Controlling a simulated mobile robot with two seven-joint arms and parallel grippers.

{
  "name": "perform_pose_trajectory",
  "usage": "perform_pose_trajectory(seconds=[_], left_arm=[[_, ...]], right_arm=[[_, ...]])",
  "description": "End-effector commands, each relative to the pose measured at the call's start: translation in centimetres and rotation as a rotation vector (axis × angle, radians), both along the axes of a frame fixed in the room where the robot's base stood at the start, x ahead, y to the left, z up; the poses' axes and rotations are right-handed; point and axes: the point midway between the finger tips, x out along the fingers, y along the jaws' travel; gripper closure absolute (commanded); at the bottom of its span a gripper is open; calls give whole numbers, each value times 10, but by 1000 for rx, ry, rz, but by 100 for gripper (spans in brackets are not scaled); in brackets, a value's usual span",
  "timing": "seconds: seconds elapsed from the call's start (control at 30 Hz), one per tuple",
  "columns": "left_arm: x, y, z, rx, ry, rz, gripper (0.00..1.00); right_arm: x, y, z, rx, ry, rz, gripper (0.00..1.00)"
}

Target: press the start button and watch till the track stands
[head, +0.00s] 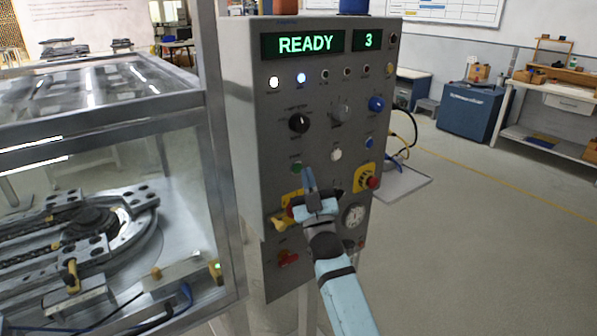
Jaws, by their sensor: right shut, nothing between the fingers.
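A grey control panel (245,110) stands in the middle of the head view. Its green display reads READY (306,44) and a smaller one reads 3 (370,40). A green button (296,168), which looks like the start button, sits at the panel's left-middle, beside my fingertips. My right gripper (308,178) is shut and empty, pointing up in front of the panel. I cannot tell whether it touches the button. The ring track (140,215) lies behind glass at the left. My left gripper is not in view.
The panel also bears a black knob (299,122), a blue knob (376,104), a white button (336,155), a red stop button on yellow (372,182) and a gauge (355,215). A metal frame post (213,130) stands left of it. Open floor lies to the right.

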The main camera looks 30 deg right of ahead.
Motion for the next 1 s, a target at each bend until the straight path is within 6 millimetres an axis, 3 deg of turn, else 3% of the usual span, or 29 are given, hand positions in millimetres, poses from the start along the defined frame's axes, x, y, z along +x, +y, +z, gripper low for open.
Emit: perform_pose_trajectory(seconds=[1.0], left_arm=[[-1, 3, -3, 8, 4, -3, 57]], right_arm=[[3, 0, 0, 0, 0, 0, 100]])
